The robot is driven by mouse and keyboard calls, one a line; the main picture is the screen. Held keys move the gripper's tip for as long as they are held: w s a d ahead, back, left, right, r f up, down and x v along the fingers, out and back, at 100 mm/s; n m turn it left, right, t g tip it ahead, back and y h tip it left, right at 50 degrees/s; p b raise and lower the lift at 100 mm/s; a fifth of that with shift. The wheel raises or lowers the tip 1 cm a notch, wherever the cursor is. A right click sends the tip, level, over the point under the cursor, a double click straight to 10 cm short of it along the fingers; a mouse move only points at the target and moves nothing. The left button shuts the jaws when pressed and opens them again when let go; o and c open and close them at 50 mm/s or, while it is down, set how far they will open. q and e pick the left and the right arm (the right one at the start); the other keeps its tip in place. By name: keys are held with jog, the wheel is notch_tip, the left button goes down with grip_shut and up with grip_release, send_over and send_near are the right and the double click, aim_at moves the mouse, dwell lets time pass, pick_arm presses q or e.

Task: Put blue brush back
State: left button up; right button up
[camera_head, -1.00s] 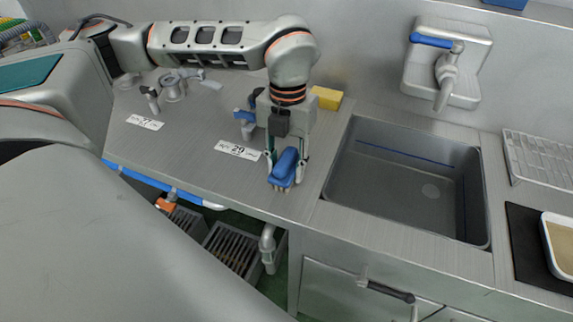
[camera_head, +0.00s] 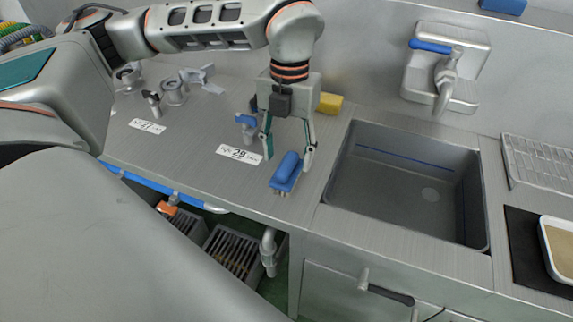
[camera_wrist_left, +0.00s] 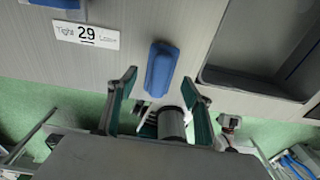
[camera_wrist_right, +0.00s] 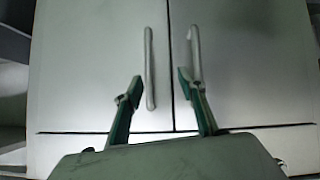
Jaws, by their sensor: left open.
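The blue brush (camera_head: 287,170) rests bristles down on the steel counter, left of the sink and near the counter's front edge. My left gripper (camera_head: 289,161) is open and empty above and behind it, fingers spread to either side. In the left wrist view the brush (camera_wrist_left: 162,68) lies ahead of the open fingertips (camera_wrist_left: 160,84), apart from them. My right gripper (camera_wrist_right: 159,82) is open and empty in front of cabinet doors in its wrist view. It does not show in the head view.
The sink (camera_head: 405,185) is right of the brush. A label reading 29 (camera_head: 239,154), a blue-handled fitting (camera_head: 246,124) and a yellow sponge (camera_head: 330,103) are nearby on the counter. A wall tap (camera_head: 446,75) hangs over the sink. A wire rack (camera_head: 540,165) stands at right.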

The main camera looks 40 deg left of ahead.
aim_at(288, 159)
pick_arm(q)
jog(key=r, duration=0.6)
jog(key=shift+w+a+r+p, duration=0.1)
jog(key=shift+w+p, duration=0.15)
jog(key=shift+p, duration=0.05)
jog(key=shift+r, duration=0.45)
